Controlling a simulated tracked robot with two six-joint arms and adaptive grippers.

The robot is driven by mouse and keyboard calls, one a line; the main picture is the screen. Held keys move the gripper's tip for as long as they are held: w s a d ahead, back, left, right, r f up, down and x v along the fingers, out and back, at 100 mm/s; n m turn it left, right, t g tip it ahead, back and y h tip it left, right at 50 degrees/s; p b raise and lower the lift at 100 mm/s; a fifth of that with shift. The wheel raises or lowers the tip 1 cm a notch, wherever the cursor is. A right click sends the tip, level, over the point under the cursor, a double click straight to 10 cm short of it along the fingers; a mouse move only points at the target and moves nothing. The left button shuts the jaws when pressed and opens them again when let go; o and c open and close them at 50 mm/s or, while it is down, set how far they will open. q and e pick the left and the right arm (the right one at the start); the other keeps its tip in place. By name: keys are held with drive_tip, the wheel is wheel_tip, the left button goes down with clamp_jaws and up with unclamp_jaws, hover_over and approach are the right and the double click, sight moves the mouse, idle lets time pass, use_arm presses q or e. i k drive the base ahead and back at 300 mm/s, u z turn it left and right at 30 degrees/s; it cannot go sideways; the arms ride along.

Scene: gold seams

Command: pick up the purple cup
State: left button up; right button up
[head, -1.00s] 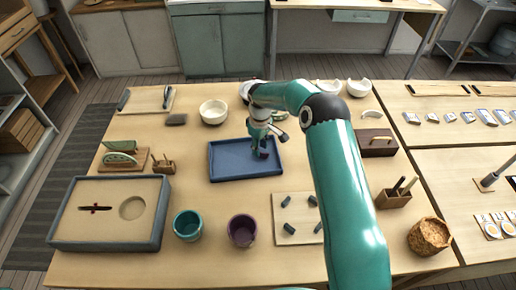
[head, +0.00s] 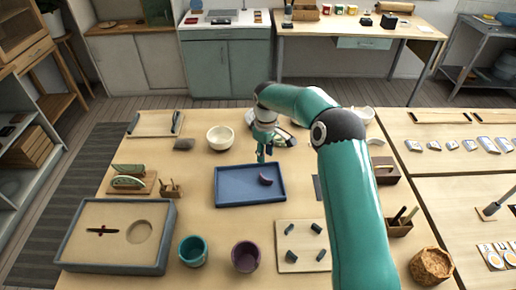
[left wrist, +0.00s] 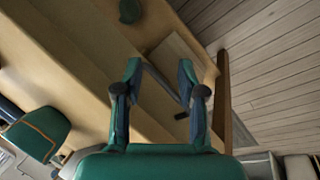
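The purple cup (head: 245,257) stands upright near the front edge of the table, just right of a teal cup (head: 193,251). No gripper touches it. My right gripper (head: 262,157) points down over the back edge of the blue tray (head: 230,194), well behind the cup. Its fingers are too small to tell whether they are open. A curved purple piece (head: 265,180) lies in the tray below it. My left gripper (left wrist: 159,78) shows only in the left wrist view, with its fingers apart and nothing between them.
A sand-filled box (head: 70,247) stands left of the cups. A pale board (head: 286,265) with several dark pieces lies right of the purple cup. A woven basket (head: 430,266) is at the front right. A white bowl (head: 220,138) stands behind the tray.

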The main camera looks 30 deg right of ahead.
sight(246, 256)
drive_tip(key=k, duration=1.5)
